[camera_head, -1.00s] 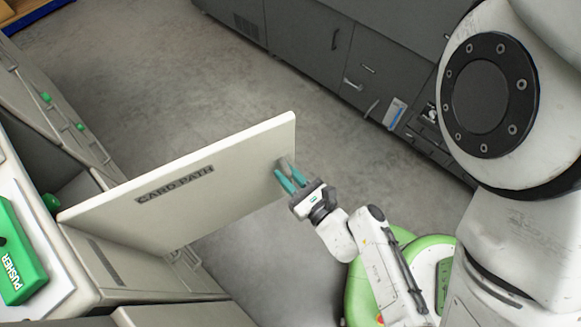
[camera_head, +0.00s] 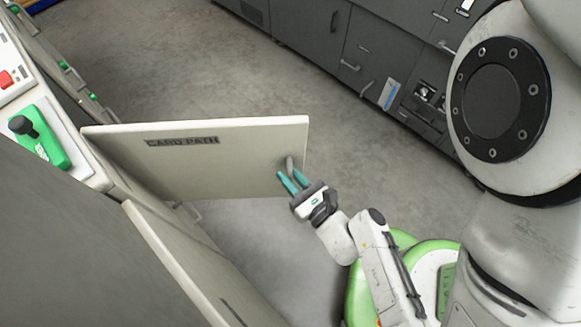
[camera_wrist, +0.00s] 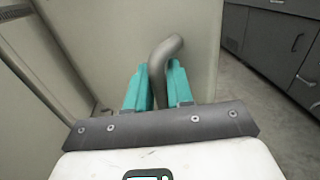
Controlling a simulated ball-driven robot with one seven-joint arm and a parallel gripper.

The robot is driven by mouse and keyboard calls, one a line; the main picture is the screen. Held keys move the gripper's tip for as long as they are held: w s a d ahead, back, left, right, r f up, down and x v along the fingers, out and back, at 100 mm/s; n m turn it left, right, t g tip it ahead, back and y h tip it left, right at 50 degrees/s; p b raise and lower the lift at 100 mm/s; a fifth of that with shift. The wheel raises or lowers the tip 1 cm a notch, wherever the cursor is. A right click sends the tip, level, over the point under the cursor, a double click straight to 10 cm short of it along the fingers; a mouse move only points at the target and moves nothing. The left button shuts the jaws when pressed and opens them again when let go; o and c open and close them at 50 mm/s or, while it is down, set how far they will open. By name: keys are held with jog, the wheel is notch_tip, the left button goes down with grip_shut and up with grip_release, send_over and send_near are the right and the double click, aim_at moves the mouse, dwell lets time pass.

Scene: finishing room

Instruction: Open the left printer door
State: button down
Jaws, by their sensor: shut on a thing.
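The printer door (camera_head: 215,165) is a cream panel labelled CARD PATH. In the head view it stands swung out from the printer body (camera_head: 105,180) at a wide angle. Its grey curved handle (camera_head: 290,164) is near the free edge on the right. My gripper (camera_head: 290,182) is at that handle with its teal fingers. In the wrist view the fingers (camera_wrist: 158,88) are shut around the handle (camera_wrist: 162,58), whose bent top sticks up between them. The lower part of the handle is hidden by the fingers and the gripper body.
A second cream panel (camera_head: 190,260) stands nearer, at the lower left. A green lever block (camera_head: 40,135) sits on the printer at left. Dark grey cabinets (camera_head: 345,60) line the far side. Grey floor (camera_head: 200,65) between them is clear.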

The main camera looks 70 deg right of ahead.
jog(key=c, duration=1.2)
grip_release()
jog(key=shift+o, duration=0.2)
jog(key=b+v, duration=0.2)
jog(key=v, duration=0.8)
jog(key=shift+s+a+b, duration=0.2)
jog(key=shift+s+b, duration=0.15)
jog(key=shift+b, duration=0.05)
